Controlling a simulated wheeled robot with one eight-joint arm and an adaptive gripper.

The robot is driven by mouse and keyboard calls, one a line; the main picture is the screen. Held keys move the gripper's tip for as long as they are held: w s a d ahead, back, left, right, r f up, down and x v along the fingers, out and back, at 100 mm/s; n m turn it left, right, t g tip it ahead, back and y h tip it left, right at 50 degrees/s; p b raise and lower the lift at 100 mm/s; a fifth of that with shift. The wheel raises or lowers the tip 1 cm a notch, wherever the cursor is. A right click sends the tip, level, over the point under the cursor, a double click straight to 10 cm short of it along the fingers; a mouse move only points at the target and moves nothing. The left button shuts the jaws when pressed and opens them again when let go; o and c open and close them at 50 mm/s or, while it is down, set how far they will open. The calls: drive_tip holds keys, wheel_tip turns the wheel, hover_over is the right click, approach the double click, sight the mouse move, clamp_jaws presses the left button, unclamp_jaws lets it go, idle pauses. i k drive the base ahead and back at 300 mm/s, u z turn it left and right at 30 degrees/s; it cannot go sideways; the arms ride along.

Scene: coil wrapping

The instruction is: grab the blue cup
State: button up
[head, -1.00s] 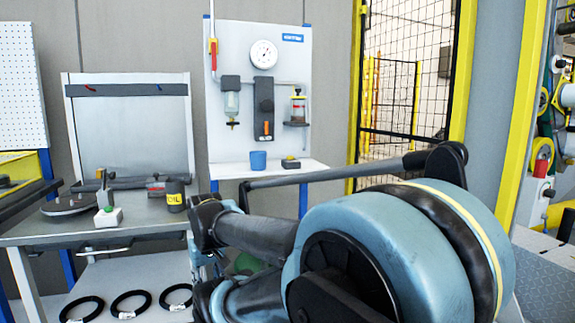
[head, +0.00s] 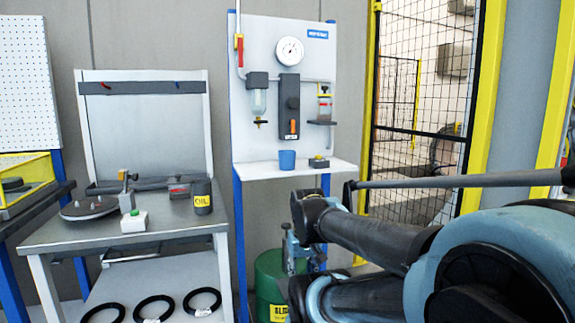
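The blue cup (head: 287,160) stands upright on the white shelf (head: 256,173) of the wall panel, near the middle of the head view. It is left of a small dark and yellow block. My arm fills the lower right of the view, below and to the right of the cup and well apart from it. No gripper fingers can be made out clearly, so I cannot tell whether anything is held.
A gauge panel (head: 265,95) rises behind the shelf. Left is a grey workbench (head: 60,235) with an oil can (head: 202,197) and a white box (head: 134,221). A green drum (head: 268,280) stands under the shelf. A yellow-framed mesh fence (head: 478,110) is at right.

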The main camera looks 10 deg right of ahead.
sight(286, 157)
drive_tip(key=z, duration=0.15)
drive_tip(key=k, duration=1.35)
drive_tip(key=u, duration=0.9)
drive_tip(key=i, duration=1)
drive_tip(key=z, duration=0.05)
